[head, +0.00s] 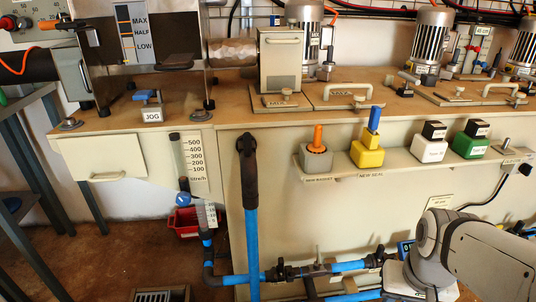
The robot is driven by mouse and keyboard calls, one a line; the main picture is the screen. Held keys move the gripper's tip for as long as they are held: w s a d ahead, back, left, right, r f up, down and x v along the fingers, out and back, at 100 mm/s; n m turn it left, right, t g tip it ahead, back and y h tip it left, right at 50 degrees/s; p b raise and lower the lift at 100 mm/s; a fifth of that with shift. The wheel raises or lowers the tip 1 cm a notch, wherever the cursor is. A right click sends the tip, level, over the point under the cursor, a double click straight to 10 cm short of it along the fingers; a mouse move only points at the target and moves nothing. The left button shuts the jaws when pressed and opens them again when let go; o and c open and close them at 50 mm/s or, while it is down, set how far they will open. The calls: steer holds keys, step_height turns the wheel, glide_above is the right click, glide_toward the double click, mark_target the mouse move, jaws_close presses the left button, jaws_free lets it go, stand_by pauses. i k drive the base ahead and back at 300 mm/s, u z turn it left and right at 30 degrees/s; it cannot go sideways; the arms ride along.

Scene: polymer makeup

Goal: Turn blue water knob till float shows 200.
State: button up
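A clear upright flow tube (178,155) stands at the left of the machine's front, beside a white scale (197,160) marked 100 to 500. The float cannot be made out clearly at this size. A small blue round part (183,184) sits at the tube's lower end, above a blue pipe. I cannot tell whether this is the water knob. Another small blue part (404,249) shows beside my arm at the lower right, partly hidden. My arm's grey and white links fill the lower right corner. My gripper's fingers do not show, and no contact with a knob is visible.
Blue pipes (250,230) with dark valves (282,272) run low across the front. A shelf (350,172) with coloured blocks juts out above them. Open floor lies left of the pipes.

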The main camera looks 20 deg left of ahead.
mark_target(183, 199)
steer(key=z, duration=0.3)
steer(key=k, duration=1.5)
steer(key=u, duration=0.6)
steer(key=i, duration=1.5)
